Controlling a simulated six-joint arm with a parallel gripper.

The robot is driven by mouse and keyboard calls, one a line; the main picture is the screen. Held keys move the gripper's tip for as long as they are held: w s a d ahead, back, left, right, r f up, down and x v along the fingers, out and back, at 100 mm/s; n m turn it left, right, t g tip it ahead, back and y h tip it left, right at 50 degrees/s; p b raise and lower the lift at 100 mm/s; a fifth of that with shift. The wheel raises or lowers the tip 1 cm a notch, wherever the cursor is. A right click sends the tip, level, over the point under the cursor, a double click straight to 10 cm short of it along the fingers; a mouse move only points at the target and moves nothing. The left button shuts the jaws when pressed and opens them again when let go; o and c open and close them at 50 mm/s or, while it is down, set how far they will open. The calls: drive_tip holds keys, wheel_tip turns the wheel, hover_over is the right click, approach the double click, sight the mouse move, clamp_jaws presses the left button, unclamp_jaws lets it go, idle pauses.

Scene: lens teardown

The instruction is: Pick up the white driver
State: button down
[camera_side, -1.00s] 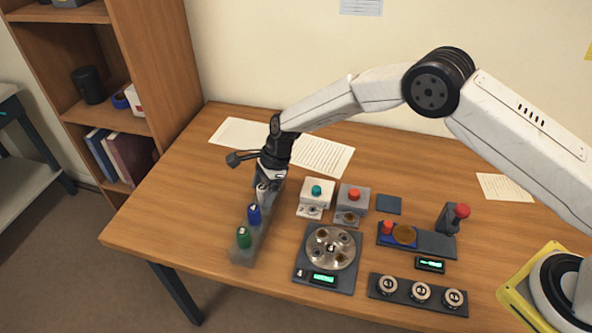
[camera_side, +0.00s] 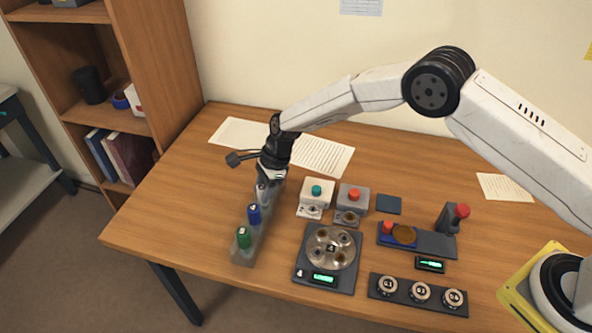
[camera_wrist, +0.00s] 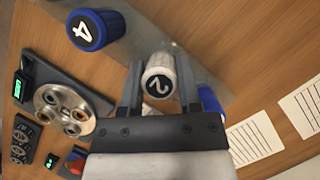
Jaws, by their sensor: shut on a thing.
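The white driver (camera_wrist: 158,82), with a dark cap marked 2, stands between the two fingers of my gripper (camera_wrist: 158,88) in the wrist view. The fingers are shut on its ribbed handle. In the side view my gripper (camera_side: 264,187) is over the far part of the translucent rack (camera_side: 243,256), and the white driver is mostly hidden by the fingers. I cannot tell whether it is raised from its slot.
A blue driver (camera_side: 254,214) and a green driver (camera_side: 243,238) stand nearer in the rack. Another blue handle (camera_wrist: 210,101) is close beside one finger. A round turntable (camera_side: 331,248), button boxes (camera_side: 317,194) and a lens tray (camera_side: 400,302) lie to the right.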

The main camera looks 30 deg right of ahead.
drive_tip(key=shift+r, duration=0.15)
drive_tip(key=shift+r, duration=1.45)
drive_tip(key=s+d+r, duration=0.5)
drive_tip(key=s+r, duration=0.4)
drive_tip(key=s, duration=0.4)
drive_tip(key=shift+r, duration=0.4)
